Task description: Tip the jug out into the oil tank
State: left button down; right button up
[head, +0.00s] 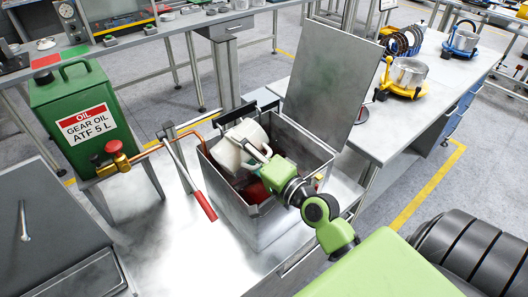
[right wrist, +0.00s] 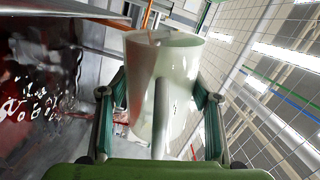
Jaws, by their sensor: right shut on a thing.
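The white jug (head: 240,147) is tilted, inside the mouth of the open steel tank (head: 265,223). Dark red liquid (head: 256,191) shows inside the tank below the jug. My right gripper (head: 262,160) is shut on the jug. In the right wrist view, its fingers (right wrist: 158,108) lie on both sides of the jug (right wrist: 180,75), with the handle toward the camera. A reddish tint shows on the jug's left side. Red liquid (right wrist: 38,90) with bright ripples fills the left of that view. Whether liquid is leaving the jug I cannot tell. My left gripper is not in view.
The tank's lid (head: 331,65) stands open at the back right. A green gear oil can (head: 78,100) with a brass tap (head: 121,160) and a red-handled lever (head: 203,205) stand to the left. A bench (head: 440,75) with pots is to the right.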

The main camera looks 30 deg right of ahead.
aim_at(266, 137)
jog(key=shift+f, duration=0.15)
jog(key=shift+d+f+m+b, duration=0.1)
jog(key=shift+f+m+b, duration=0.2)
jog(key=shift+m+b, duration=0.15)
dwell(0.4)
jog(key=shift+d+f+m, duration=0.2)
jog(key=shift+d+m, duration=0.1)
jog(key=shift+m, duration=0.55)
dwell(0.9)
jog(key=shift+w+d+r+m+p, duration=0.1)
jog(key=shift+d+r+m+p, duration=0.1)
jog(key=shift+r+m+p, duration=0.3)
jog(key=shift+d+r+m+p, duration=0.2)
jog(key=shift+m+p, duration=0.3)
jog(key=shift+p, duration=0.3)
jog(key=shift+d+r+m+p, duration=0.25)
jog(key=shift+m+p, duration=0.25)
jog(key=shift+w+d+r+m+p, duration=0.15)
jog(key=shift+d+r+m+p, duration=0.3)
jog(key=shift+m+p, duration=0.35)
jog(key=shift+w+d+r+m+p, duration=0.1)
jog(key=shift+d+r+m+p, duration=0.15)
jog(key=shift+d+m+p, duration=0.45)
jog(key=shift+w+d+r+m+p, duration=0.1)
jog(key=shift+d+r+m+p, duration=0.2)
jog(key=shift+m, duration=0.7)
jog(key=shift+d+f+m, duration=0.1)
jog(key=shift+d+m, duration=0.4)
jog(key=shift+m, duration=0.1)
